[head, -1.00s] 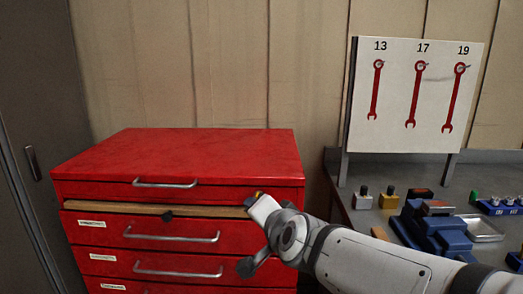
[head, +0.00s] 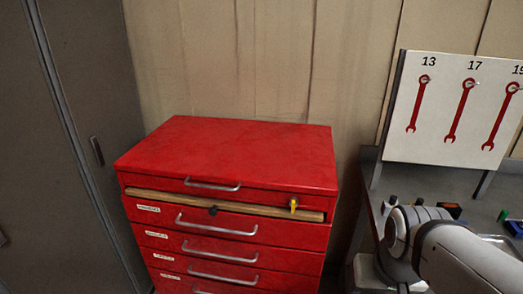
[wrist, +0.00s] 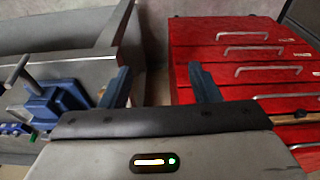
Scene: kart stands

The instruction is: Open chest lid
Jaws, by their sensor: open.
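The red chest (head: 235,215) stands against the wall in the head view. Its lid (head: 225,150) lies flat and closed, with a metal handle (head: 212,185) on its front edge. A small yellow piece like a key (head: 293,205) sits at the front right, just below the lid. My gripper (wrist: 162,88) shows in the wrist view, fingers apart with nothing between them. It is to the right of the chest, not touching it. The wrist view is upside down, with the chest drawers (wrist: 225,62) on its right. My gripper's fingers are not visible in the head view.
A light wooden strip (head: 160,198) shows between lid and top drawer. A grey bench (head: 420,180) with a blue vise (wrist: 50,103) stands right of the chest. A wrench board (head: 440,135) rises behind it. A dark cabinet (head: 85,110) is on the left.

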